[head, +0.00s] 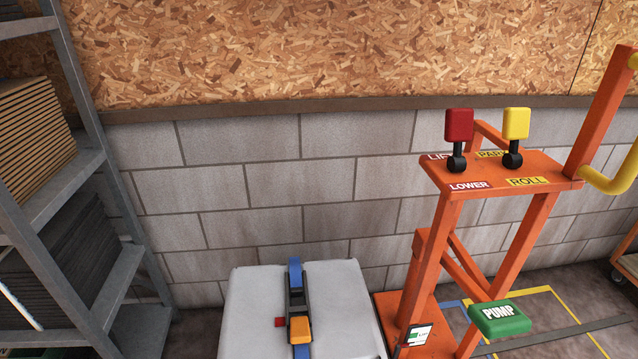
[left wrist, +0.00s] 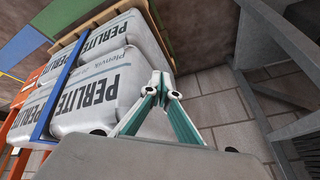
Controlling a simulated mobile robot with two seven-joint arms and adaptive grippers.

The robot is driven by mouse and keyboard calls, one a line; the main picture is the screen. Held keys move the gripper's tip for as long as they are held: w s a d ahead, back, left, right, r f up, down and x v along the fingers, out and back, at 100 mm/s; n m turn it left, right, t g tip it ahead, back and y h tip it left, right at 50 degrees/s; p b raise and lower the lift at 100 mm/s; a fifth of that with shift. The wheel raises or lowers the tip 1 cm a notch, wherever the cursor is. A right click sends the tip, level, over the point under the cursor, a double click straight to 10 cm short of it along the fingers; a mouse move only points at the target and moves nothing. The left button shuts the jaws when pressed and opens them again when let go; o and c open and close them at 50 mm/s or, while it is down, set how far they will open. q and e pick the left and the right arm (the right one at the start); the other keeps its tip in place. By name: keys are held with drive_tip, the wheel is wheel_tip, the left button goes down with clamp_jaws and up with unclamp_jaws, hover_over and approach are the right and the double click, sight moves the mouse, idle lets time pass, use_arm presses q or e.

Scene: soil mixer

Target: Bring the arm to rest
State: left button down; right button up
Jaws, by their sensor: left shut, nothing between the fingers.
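My left gripper (left wrist: 163,82) shows in the left wrist view with its teal fingers shut and the tips together, nothing between them. Grey-white PERLITE bags (left wrist: 85,98) lie beyond and to the left of it in that view. No gripper or arm shows in the head view, and my right gripper is in neither view.
An orange lift frame (head: 522,235) has a red lever (head: 459,126), a yellow lever (head: 516,124) and a green PUMP pedal (head: 499,318). Left of it is a strapped white bag (head: 248,310) with a blue strap (head: 295,272). A grey metal shelf (head: 82,85) stands left.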

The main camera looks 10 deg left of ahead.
use_arm(q)
drive_tip(key=s+d+r+m+t+h, duration=0.35)
drive_tip(key=s+d+r+m, duration=0.3)
drive_tip(key=s+r, duration=0.35)
drive_tip(key=d+r+n+t+p, duration=0.1)
drive_tip(key=d+r+n+p, duration=0.5)
drive_tip(key=d, duration=0.5)
drive_tip(key=shift+w+d+r+t+y+p, duration=0.2)
drive_tip(key=shift+w+d+t+y+p, duration=0.15)
drive_tip(key=shift+w+d+y+p, duration=0.15)
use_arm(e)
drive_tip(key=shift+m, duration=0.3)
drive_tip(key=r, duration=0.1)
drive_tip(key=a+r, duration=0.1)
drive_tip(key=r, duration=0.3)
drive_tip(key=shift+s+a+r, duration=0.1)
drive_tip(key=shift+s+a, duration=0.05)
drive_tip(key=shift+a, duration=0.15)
use_arm(q)
drive_tip(key=shift+a, duration=0.1)
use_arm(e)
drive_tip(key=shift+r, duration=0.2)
